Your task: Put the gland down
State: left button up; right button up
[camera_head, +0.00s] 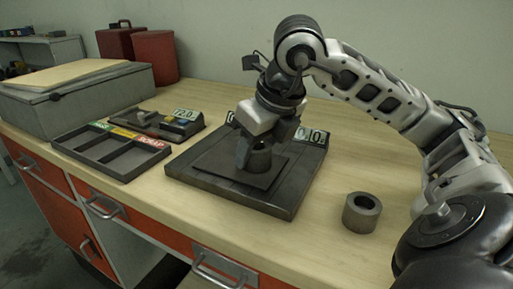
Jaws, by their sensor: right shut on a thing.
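The gland appears to be the dark grey, hollow cylindrical part (260,158) at the middle of a square black plate. My right gripper (249,148) comes down from above and is shut on this part's left side. The part looks upright and at or very near the plate; I cannot tell whether it touches. The plate tops a dark weighing scale (213,186) with a number display at its back, partly hidden by the gripper. My left gripper is not in view.
A grey thick-walled ring (362,212) stands on the wooden bench (320,235), right of the scale. A tray with labelled compartments (112,152) lies to the left, with a smaller device with a display (160,125) behind it. A grey box (78,95) and red containers (155,57) stand at back left.

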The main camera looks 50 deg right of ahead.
jog(key=o, duration=0.9)
jog(key=shift+f, duration=0.2)
jog(key=o, duration=0.4)
jog(key=shift+r, duration=0.1)
jog(key=shift+o, duration=0.2)
jog(key=shift+r, duration=0.2)
pick_arm(q)
jog(key=p, duration=0.2)
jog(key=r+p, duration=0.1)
jog(key=p, duration=0.1)
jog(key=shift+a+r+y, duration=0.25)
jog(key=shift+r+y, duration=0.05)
pick_arm(e)
jog(key=v, duration=1.2)
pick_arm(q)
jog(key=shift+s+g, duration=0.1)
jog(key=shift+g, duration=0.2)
pick_arm(e)
jog(key=shift+f, duration=0.1)
